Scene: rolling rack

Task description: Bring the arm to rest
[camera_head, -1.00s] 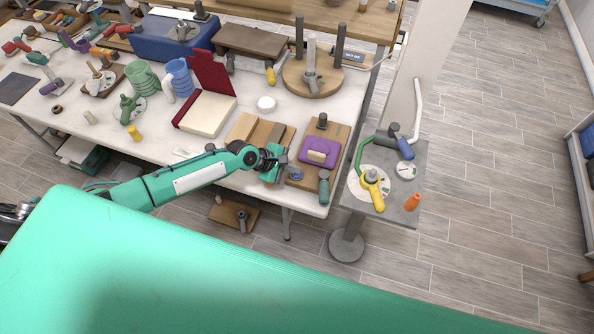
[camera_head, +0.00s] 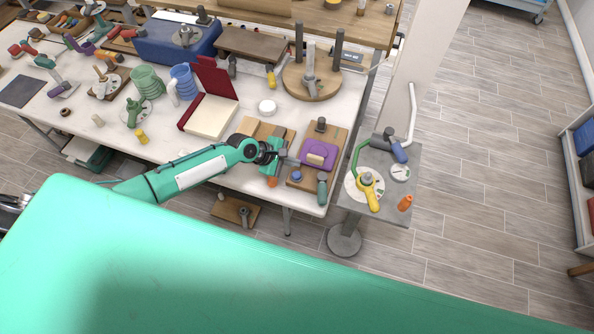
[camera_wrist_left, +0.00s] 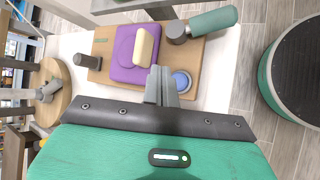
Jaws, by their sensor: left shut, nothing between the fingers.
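My left arm reaches in from the left in the head view, over the front edge of the white table. Its left gripper (camera_head: 292,160) is at the left side of a wooden board (camera_head: 336,134). The left gripper also shows in the left wrist view (camera_wrist_left: 160,82), with its fingers together and nothing between them. Under and beside the fingertips, the board carries a purple block (camera_head: 320,151) with a cream handle (camera_wrist_left: 144,46), and a blue round button (camera_wrist_left: 181,81). Contact with the board cannot be told. My right gripper is not in view.
A red box with open lid (camera_head: 217,80) lies left. A grey stand (camera_head: 400,160) with a yellow-handled valve (camera_head: 369,190) is right. Tiled floor beyond is free.

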